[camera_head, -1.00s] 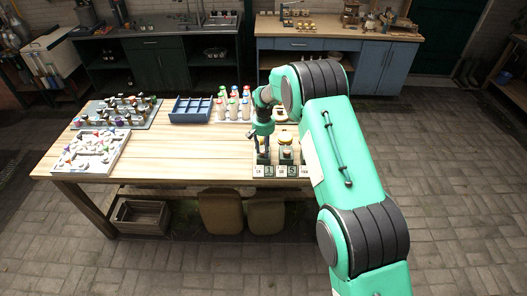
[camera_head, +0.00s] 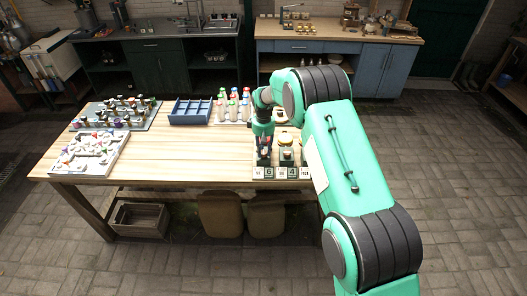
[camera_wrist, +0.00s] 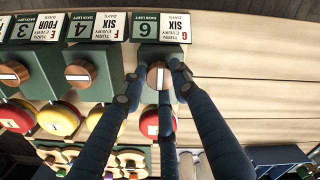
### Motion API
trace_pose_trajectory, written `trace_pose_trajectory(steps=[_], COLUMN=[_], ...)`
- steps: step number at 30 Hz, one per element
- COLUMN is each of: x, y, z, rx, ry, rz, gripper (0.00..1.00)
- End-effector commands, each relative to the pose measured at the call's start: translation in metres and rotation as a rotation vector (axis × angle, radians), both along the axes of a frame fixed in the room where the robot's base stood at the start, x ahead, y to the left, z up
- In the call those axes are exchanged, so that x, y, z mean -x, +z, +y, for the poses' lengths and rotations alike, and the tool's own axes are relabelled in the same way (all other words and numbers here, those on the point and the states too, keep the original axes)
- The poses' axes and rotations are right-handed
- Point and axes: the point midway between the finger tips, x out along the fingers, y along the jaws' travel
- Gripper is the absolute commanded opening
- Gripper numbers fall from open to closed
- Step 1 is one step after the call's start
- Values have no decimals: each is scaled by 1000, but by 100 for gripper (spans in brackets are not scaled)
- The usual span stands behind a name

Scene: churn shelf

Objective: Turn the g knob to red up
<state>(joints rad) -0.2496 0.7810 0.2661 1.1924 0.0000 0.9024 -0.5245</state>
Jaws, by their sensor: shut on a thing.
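The g knob (camera_wrist: 158,76) is a round wood-coloured knob with a pale mark, on a dark green block beside the card (camera_wrist: 171,27) marked G, "turn every six days", days left 6. The card reads upside down in the wrist view. My gripper (camera_wrist: 157,82) is shut on the g knob, with its blue fingers around it and hiding part of its face. Which way the knob's red side points cannot be told. In the head view my gripper (camera_head: 264,148) is at the left end of the small rack (camera_head: 290,172); the knob is hidden there.
Similar knobs stand beside it, the F knob (camera_wrist: 79,73) and E knob (camera_wrist: 12,72). Lidded jars follow behind, including a red lid (camera_wrist: 151,122) and a yellow lid (camera_wrist: 104,117). A blue divided tray (camera_head: 190,111) and several bottles (camera_head: 230,107) stand farther back. The table's middle (camera_head: 190,150) is clear.

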Motion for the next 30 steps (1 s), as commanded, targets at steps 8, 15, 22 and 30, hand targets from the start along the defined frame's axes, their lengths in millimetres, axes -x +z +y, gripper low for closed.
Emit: trace_pose_trajectory(steps=[8,15,22,30], x=[-1,-1,0,0], y=[1,1,1,3], z=[0,0,0,0], rx=[-1,-1,0,0], ry=[28,27,27,26], rz=[-2,-2,-1,-1], gripper=[3,3,48,48])
